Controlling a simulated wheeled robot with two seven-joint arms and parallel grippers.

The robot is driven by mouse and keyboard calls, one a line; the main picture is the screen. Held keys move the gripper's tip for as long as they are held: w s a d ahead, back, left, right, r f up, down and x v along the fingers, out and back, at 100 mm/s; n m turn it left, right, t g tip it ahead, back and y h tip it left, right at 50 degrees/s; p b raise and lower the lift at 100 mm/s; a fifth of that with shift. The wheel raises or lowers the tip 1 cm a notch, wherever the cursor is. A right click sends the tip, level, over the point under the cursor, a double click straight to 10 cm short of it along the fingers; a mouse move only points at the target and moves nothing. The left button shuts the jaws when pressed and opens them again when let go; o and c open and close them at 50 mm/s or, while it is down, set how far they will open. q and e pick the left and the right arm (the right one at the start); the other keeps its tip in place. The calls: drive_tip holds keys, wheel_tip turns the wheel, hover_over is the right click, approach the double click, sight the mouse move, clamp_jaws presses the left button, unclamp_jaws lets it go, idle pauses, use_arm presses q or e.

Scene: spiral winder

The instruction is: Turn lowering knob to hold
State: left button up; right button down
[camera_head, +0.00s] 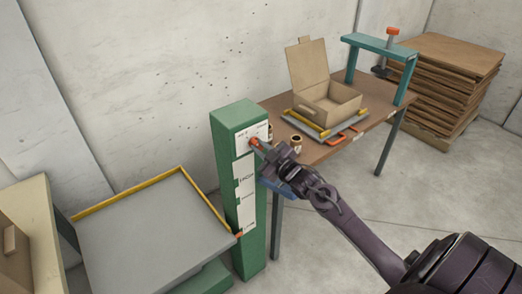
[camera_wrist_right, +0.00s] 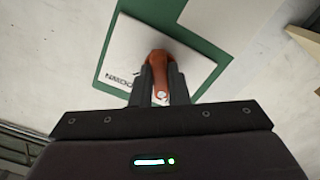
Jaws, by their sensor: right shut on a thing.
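The lowering knob is a small orange-red lever (camera_head: 255,142) on a white label plate near the top of a green post (camera_head: 235,115). In the right wrist view the orange knob (camera_wrist_right: 159,62) stands in front of the white plate (camera_wrist_right: 190,68), on which the word "DOWN" can be read. My right gripper (camera_wrist_right: 160,88) is shut on the knob, with a dark finger on each side of it. In the head view my right gripper (camera_head: 265,153) reaches the post from the right and partly covers the knob. My left gripper is not in view.
A grey platform (camera_head: 150,235) with yellow edges lies left of the post. Behind, a brown table (camera_head: 345,150) holds an open cardboard box (camera_head: 330,103), a small roll (camera_head: 296,143) and a teal frame (camera_head: 380,47). Stacked cardboard (camera_head: 440,85) stands at the back right. Floor at right is clear.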

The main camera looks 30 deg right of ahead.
drive_tip(key=shift+n, duration=0.9)
drive_tip(key=c, duration=1.4)
unclamp_jaws()
drive_tip(key=shift+s, duration=0.1)
drive_tip(key=shift+s+f+b, duration=0.1)
drive_tip(key=shift+s+b, duration=0.15)
drive_tip(key=shift+b, duration=0.05)
drive_tip(key=s+b, duration=0.1)
drive_tip(key=s, duration=0.6)
drive_tip(key=shift+d, duration=0.3)
